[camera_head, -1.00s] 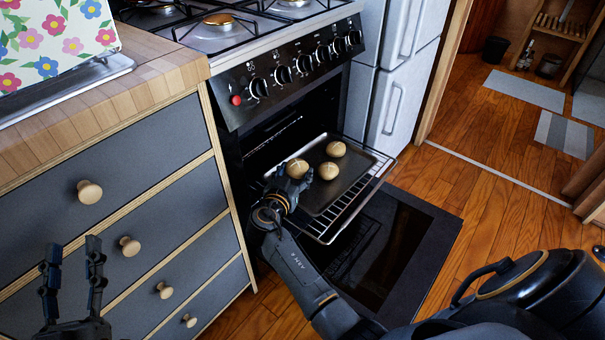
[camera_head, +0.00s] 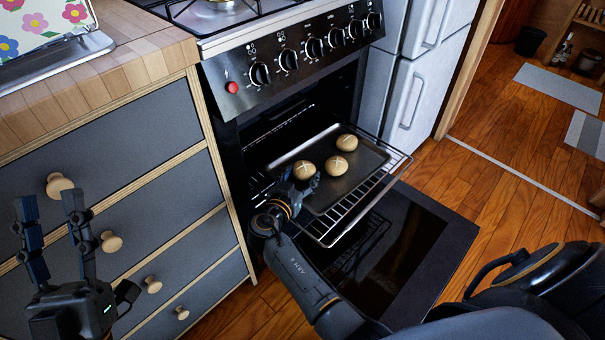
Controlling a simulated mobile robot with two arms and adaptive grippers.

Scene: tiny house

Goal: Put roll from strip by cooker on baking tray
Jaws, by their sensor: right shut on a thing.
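My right gripper (camera_head: 302,181) is at the near left part of the dark baking tray (camera_head: 362,176), shut on a pale round roll (camera_head: 304,169). The fingers partly cover the roll's lower side; I cannot tell whether it touches the tray. A second roll (camera_head: 336,166) and a third roll (camera_head: 347,142) lie on the tray, each with a scored top. The tray sits on the pulled-out oven rack. The wooden worktop strip (camera_head: 120,75) left of the cooker shows no roll. My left gripper (camera_head: 48,208) is open and empty before the drawers.
The cooker (camera_head: 290,65) stands with its oven door (camera_head: 415,245) folded down. The wire rack (camera_head: 345,220) juts out above the door. Grey drawers with knobs (camera_head: 110,241) are on the left. A flowered item (camera_head: 40,25) on a metal tray is on the worktop. Wooden floor is free at right.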

